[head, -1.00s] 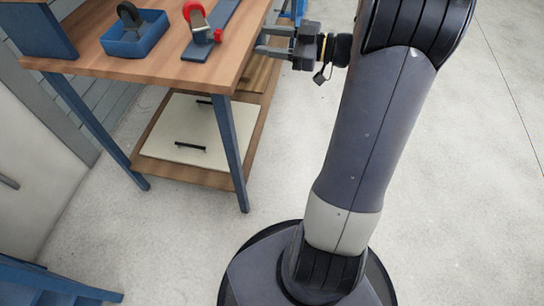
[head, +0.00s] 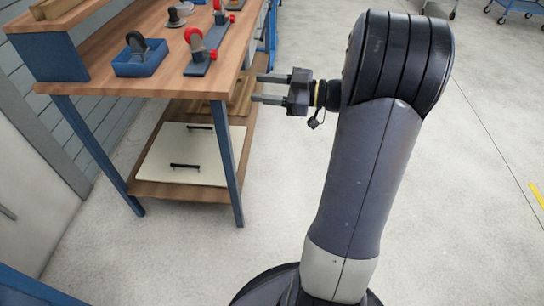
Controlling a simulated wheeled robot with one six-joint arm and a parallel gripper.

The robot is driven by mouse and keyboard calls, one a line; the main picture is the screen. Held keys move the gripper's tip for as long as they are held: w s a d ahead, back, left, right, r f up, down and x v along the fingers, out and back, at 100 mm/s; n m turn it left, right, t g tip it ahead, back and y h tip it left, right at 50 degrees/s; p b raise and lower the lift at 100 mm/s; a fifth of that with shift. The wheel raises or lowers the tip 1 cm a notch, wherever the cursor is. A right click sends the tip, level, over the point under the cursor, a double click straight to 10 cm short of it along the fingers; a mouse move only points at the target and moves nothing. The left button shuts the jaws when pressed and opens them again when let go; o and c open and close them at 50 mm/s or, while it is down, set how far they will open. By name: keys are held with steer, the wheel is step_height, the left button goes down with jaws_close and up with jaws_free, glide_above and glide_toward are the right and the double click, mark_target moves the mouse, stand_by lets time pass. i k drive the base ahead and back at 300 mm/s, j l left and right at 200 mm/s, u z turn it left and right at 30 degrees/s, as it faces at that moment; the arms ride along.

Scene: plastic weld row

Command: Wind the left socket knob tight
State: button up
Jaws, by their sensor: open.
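Two fixtures with red knobs stand on the wooden workbench (head: 170,84). The nearer one is a grey plate (head: 200,66) with a red knob (head: 193,36) on an upright part and another red piece (head: 213,54) at its side. A farther fixture (head: 221,17) also has red parts, small in the view. I cannot tell which knob is the left socket knob. My gripper (head: 256,88) is open and empty. Its two fingers point left, at the right side of the bench, apart from both fixtures.
A blue tray (head: 141,63) holding a dark caster wheel sits left of the nearer fixture. A pale panel with black handles (head: 190,155) lies on the bench's lower shelf. Blue bench legs stand at the front.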

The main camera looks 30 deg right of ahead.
mark_target(213, 54)
steer(key=k+j+z, duration=0.15)
steer(key=k+j, duration=0.3)
steer(key=i+l+u, duration=0.3)
steer(key=u, duration=0.15)
steer(key=i+l+u, duration=0.6)
steer(key=l+u, duration=0.3)
steer(key=l, duration=0.1)
